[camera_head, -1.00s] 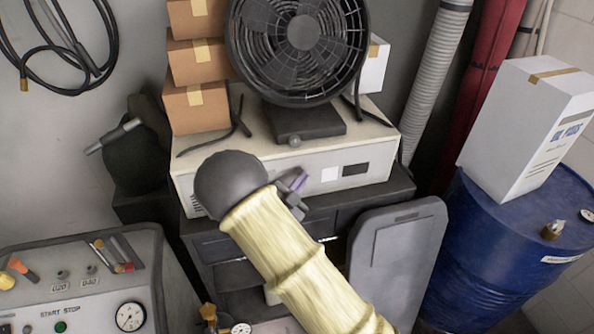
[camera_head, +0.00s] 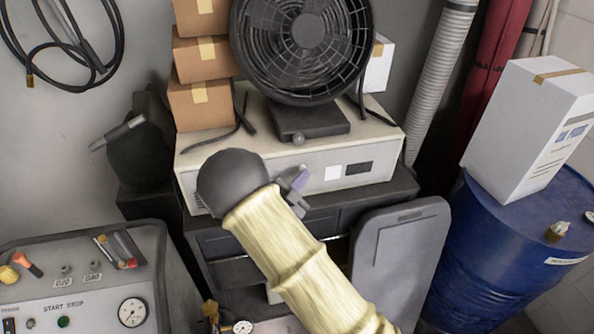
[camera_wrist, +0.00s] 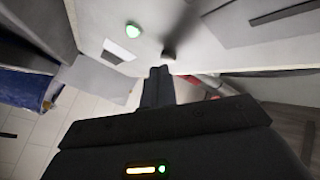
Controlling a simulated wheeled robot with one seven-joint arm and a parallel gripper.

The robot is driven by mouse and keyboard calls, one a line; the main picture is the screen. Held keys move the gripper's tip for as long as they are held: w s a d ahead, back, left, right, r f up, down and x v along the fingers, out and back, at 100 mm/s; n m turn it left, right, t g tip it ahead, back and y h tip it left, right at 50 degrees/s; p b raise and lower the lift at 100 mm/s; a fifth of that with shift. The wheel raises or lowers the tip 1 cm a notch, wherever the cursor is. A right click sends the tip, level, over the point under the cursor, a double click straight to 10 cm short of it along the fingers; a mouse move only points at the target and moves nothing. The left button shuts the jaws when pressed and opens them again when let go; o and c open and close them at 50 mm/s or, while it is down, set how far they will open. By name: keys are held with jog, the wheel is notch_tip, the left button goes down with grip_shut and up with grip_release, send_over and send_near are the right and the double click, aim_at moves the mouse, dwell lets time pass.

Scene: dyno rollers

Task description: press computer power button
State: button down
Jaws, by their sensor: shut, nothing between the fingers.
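The computer is a wide beige case (camera_head: 250,172) under the black fan, with a pale square and a dark rectangle on its front. My gripper (camera_head: 300,182) is in front of the case, partly hidden by my dark round wrist joint and pale sleeve. In the wrist view my gripper (camera_wrist: 158,75) is shut and empty, its fingers together pointing at a pale panel (camera_wrist: 165,18). A round green-lit button (camera_wrist: 133,30) is on that panel, up and left of the fingertips. A small dark nub (camera_wrist: 168,52) is just past the tips. I cannot tell whether they touch.
The fan (camera_head: 303,45) and stacked cardboard boxes (camera_head: 200,100) stand on the case. A dark cabinet (camera_head: 230,243) is below, with a grey panel (camera_head: 400,255) leaning near it. A blue drum (camera_head: 500,250) bearing a white box (camera_head: 530,125) is at right; a control console (camera_head: 95,290) is at left.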

jog(key=shift+w+a, duration=0.1)
jog(key=shift+w, duration=0.3)
jog(key=shift+d, duration=0.2)
jog(key=shift+s+f, duration=0.1)
jog(key=shift+s+a+b, duration=0.2)
jog(key=shift+s+b, duration=0.2)
jog(key=shift+s, duration=0.2)
